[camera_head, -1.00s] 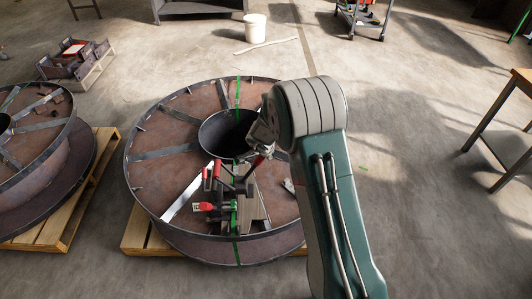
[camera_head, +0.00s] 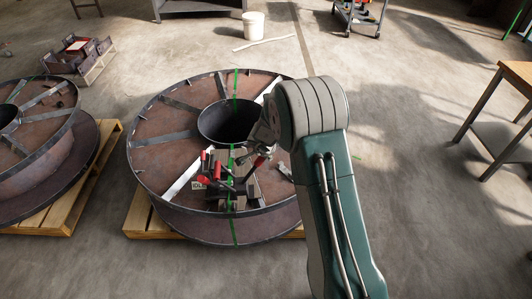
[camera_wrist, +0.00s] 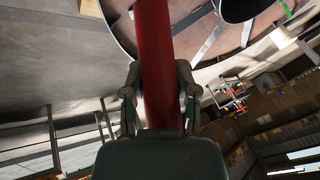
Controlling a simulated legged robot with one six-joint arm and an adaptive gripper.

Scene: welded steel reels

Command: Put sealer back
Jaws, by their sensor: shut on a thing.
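My gripper (camera_wrist: 160,98) is shut on a long red handle (camera_wrist: 154,50), which runs up between its fingers in the wrist view. In the head view my gripper (camera_head: 264,148) is above the reel's near right part, beside the hub opening, with the red handle (camera_head: 259,162) just below it. I take this for a handle of the sealer; its far end is not clear. Several dark tools with red handles (camera_head: 204,181) cluster on the near side of the steel reel (camera_head: 160,150), by the green strap (camera_head: 234,232). Which parts belong to the held tool cannot be told.
The reel lies flat on a wooden pallet (camera_head: 143,222). Another reel (camera_head: 50,165) on a pallet stands at left. A wooden-topped table (camera_head: 500,90) is at right. A white bucket (camera_head: 253,24) and a toolbox (camera_head: 75,55) are farther back.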

